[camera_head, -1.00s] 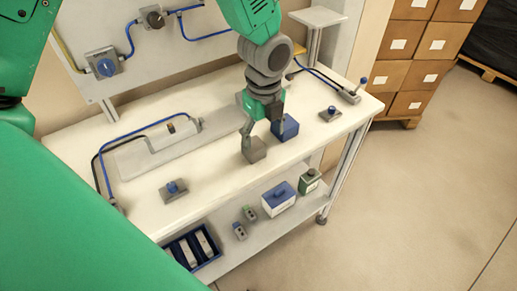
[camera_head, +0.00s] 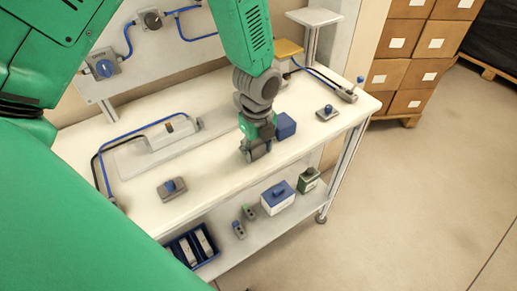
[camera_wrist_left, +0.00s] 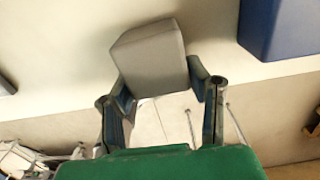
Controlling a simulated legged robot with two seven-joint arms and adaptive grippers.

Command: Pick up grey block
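The grey block (camera_wrist_left: 150,55) is between the two fingers of my left gripper (camera_wrist_left: 160,88) in the left wrist view. The fingertips appear to touch it on both sides. In the head view my left gripper (camera_head: 257,148) is low over the front part of the white table, and its fingers partly hide the grey block (camera_head: 259,152). I cannot tell whether the block touches the table. My right gripper is not in view.
A blue block (camera_head: 286,126) stands on the table (camera_head: 215,165) close behind and right of the gripper; it also shows in the left wrist view (camera_wrist_left: 280,28). A blue-knobbed switch (camera_head: 172,188) is at the front left, another (camera_head: 327,112) at the right. A lower shelf holds boxes.

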